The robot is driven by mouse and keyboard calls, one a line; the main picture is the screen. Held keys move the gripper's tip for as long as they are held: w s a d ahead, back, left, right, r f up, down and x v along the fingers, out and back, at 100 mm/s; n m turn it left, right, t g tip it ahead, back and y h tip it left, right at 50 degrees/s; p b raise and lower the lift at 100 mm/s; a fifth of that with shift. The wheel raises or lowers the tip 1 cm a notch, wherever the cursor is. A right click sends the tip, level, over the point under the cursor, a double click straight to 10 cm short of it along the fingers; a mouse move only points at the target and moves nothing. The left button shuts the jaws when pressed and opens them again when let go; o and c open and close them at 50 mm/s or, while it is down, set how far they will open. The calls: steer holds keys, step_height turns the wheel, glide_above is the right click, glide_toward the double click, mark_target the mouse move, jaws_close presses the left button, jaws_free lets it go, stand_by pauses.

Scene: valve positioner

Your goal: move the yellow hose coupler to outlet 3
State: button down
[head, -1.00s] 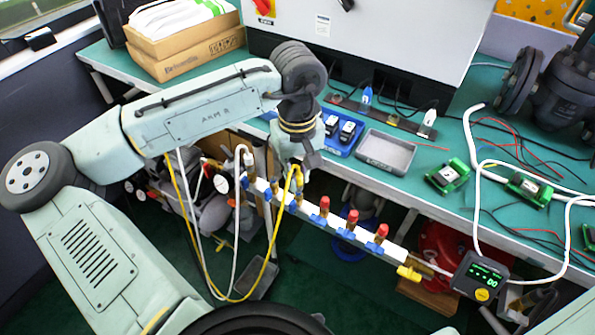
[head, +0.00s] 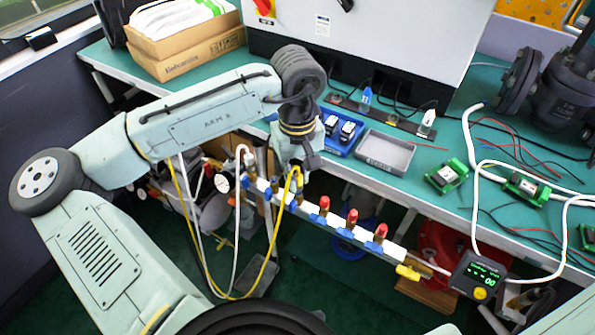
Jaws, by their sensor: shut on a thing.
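The white manifold bar (head: 337,230) runs slanting down to the right in front of the bench, with brass outlets and blue tabs along it. Several outlets stand on it; those towards the right carry red caps (head: 351,217). The yellow hose (head: 265,266) loops up to the upper left part of the bar. My gripper (head: 296,178) points down there and is shut at the hose's top end. The yellow coupler is mostly hidden by my gripper and the hose bend. I cannot tell whether it is seated on an outlet or just above one. The outlet numbers are not readable.
A white hose (head: 239,175) reaches the bar's left end. A yellow valve handle (head: 408,272) and a display box (head: 479,277) are at the right end. The green bench (head: 440,215), with a grey tray (head: 386,152) and blue tray (head: 340,132), stands close behind.

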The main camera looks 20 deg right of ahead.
steer(key=shift+f+b, duration=0.35)
steer(key=shift+f, duration=0.25)
stand_by(0.3)
steer(key=c, duration=1.5)
jaws_free()
steer(key=shift+o, duration=0.2)
steer(key=shift+r, duration=0.1)
